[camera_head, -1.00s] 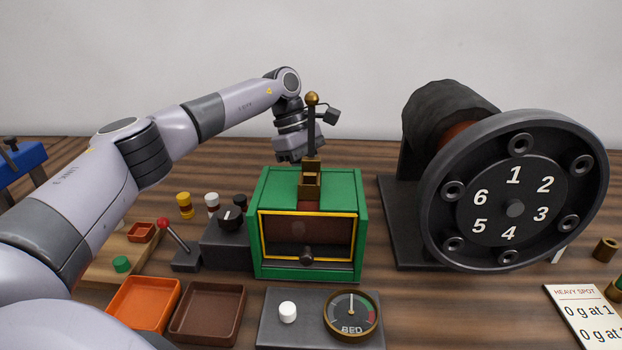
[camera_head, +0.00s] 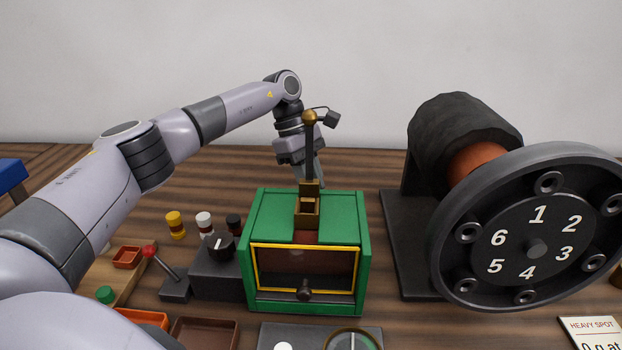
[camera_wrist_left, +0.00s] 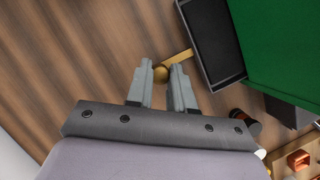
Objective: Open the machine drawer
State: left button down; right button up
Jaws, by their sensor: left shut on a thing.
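The green machine (camera_head: 335,215) stands on the table with a yellow-framed front window (camera_head: 330,264), a dark knob and a brass-topped lever (camera_head: 310,140). In the left wrist view, a dark, empty-looking drawer (camera_wrist_left: 213,45) sticks out from its green housing (camera_wrist_left: 280,40). A brass handle (camera_wrist_left: 178,58) with a round knob (camera_wrist_left: 160,73) extends from the drawer. My left gripper (camera_wrist_left: 160,70) has its fingers around this knob and is shut on it. In the head view the left gripper (camera_head: 316,172) is behind the machine; its fingertips and the drawer are hidden. My right gripper is not in view.
A large numbered wheel (camera_head: 535,225) stands at the right. Left of the machine are a black dial box (camera_head: 216,270), a red-tipped lever (camera_head: 165,268) and several small jars. Trays (camera_head: 205,335) and a gauge panel (camera_head: 300,332) lie in front. The table behind is clear.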

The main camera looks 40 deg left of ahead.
pick_arm(q)
jog(key=shift+s+d, duration=0.1)
jog(key=c, duration=1)
grip_release()
jog(key=shift+r, duration=0.1)
jog(key=v, duration=0.7)
jog(key=shift+s, duration=0.1)
